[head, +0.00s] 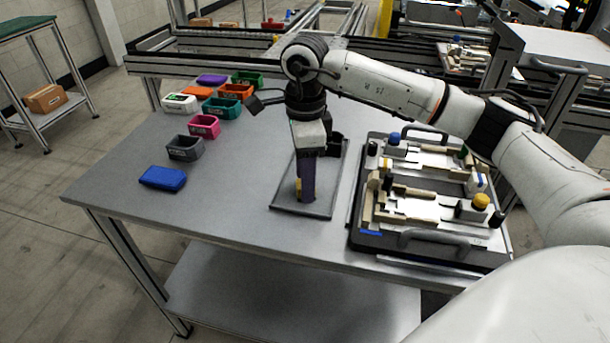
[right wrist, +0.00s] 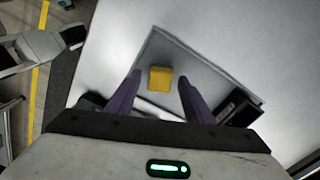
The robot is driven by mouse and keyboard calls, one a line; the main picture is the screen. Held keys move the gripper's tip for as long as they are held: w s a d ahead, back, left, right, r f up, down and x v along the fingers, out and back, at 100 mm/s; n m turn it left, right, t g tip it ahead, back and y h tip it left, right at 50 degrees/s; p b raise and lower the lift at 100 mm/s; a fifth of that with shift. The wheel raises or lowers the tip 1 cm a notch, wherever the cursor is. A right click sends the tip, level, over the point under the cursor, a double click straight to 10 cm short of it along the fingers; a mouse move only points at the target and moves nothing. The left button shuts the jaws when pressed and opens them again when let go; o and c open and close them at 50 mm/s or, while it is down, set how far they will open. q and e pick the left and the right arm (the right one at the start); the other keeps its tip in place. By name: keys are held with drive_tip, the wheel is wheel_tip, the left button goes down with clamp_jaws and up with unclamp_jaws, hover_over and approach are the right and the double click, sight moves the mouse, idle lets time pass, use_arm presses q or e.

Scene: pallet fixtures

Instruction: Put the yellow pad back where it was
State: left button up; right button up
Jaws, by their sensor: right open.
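The yellow pad (right wrist: 160,79) is a small block on the grey tray (head: 330,195), clear of its walls. It shows partly in the head view (head: 298,188), behind the dark purple fingers. My right gripper (head: 306,195) points straight down over the tray. In the right wrist view its two fingers (right wrist: 159,77) stand apart on either side of the pad, with a gap to it on both sides. The gripper is open and empty. I cannot tell how far the fingertips are above the tray floor. My left gripper is out of view.
A pallet fixture (head: 400,240) with blocks and coloured knobs stands right of the tray. Several coloured bins, including a grey one (head: 185,148), stand at the table's left. A blue box (head: 163,178) lies in front of them. The table between is clear.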

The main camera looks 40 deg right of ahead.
wheel_tip(320, 180, up, 12)
drive_tip(key=shift+r, duration=0.15)
idle(0.4)
idle(1.2)
